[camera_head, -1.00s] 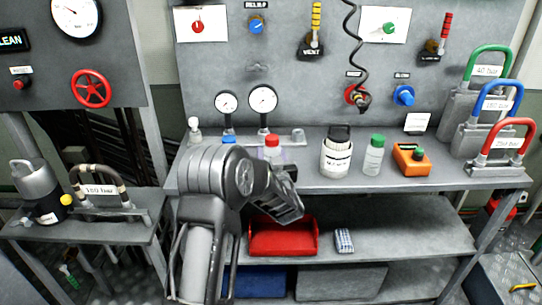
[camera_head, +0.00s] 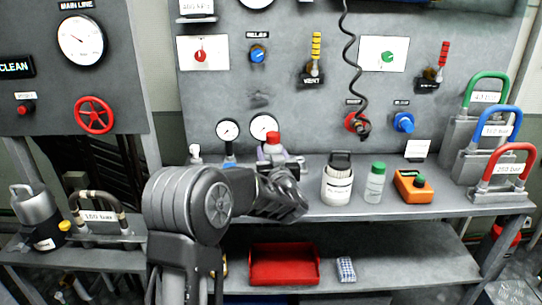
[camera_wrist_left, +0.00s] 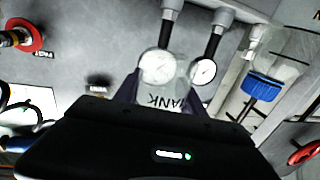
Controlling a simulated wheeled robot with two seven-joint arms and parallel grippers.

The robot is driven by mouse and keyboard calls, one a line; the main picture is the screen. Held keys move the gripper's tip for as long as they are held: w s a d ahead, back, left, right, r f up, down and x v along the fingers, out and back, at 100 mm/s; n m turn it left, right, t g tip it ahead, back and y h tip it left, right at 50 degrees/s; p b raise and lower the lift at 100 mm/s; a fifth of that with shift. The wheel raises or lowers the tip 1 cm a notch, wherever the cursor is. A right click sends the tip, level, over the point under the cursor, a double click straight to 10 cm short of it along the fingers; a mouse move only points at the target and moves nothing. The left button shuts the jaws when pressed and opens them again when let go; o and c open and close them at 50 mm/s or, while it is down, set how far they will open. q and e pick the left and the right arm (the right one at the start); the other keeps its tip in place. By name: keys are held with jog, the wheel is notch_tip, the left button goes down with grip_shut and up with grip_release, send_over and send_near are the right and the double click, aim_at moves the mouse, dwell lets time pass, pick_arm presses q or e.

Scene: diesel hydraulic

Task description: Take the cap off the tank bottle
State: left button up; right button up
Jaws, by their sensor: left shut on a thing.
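The tank bottle, a clear bottle with "TANK" lettering upside down, shows in the left wrist view (camera_wrist_left: 165,97) between my left gripper's fingers. In the head view its red cap (camera_head: 272,138) is on top, above the gripper. My left gripper (camera_head: 275,158) is shut on the bottle, which appears held upright above the workbench top in front of the gauges. My forearm and wrist hide the bottle's lower part in the head view. The cap is out of sight in the wrist view. My right gripper is in neither view.
On the bench (camera_head: 450,208) stand a white container with a dark lid (camera_head: 337,183), a green-capped bottle (camera_head: 375,183) and an orange box (camera_head: 413,187). A blue-capped bottle (camera_wrist_left: 262,88) is close by on the other side. A red tray (camera_head: 284,265) lies on the lower shelf.

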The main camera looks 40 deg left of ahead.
pick_arm(q)
jog(key=o, duration=0.8)
grip_shut()
